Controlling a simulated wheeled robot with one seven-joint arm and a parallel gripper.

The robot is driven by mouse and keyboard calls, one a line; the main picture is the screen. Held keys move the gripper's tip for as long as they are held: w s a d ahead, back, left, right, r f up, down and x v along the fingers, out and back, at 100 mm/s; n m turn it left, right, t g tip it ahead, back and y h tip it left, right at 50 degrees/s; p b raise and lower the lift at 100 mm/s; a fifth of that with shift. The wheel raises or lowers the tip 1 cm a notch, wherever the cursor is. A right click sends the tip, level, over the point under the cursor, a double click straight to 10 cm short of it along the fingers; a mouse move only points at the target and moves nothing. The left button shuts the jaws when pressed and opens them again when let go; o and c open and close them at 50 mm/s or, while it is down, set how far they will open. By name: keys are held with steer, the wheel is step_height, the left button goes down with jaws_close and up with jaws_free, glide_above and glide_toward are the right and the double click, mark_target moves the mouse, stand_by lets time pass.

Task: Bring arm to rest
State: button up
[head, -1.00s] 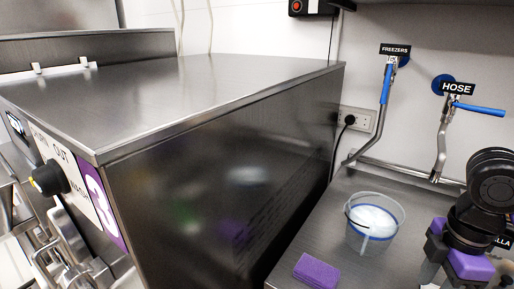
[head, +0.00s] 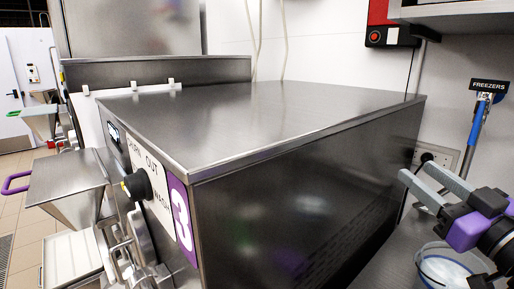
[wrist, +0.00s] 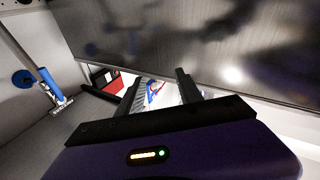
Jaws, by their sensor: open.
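My gripper (head: 414,172) shows at the right of the head view, with two grey fingers apart and a purple body. In the wrist view my gripper (wrist: 158,84) is open, with nothing held between the fingers. I cannot tell the exact gap between the fingers and the freezer wall.
A clear bucket (head: 442,270) with white contents stands below my arm, partly hidden. A shelf (head: 455,12) overhangs at top right. Open floor (head: 25,185) shows at far left.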

steer(key=s+a+f+m+g+h, duration=0.1)
steer(key=s+a+f, duration=0.3)
steer(key=s+f, duration=0.6)
steer(key=s+a+f+m+g+h, duration=0.1)
steer(key=s+a+f, duration=0.3)
steer(key=s+f, duration=0.7)
steer(key=s+a+f+m+g+h, duration=0.1)
steer(key=s+a+f, duration=0.3)
steer(key=s+f, duration=0.6)
steer(key=s+m+g, duration=0.1)
steer(key=s, duration=0.6)
steer(key=shift+f+g, duration=0.25)
steer(key=shift+g, duration=0.15)
steer(key=shift+s, duration=0.1)
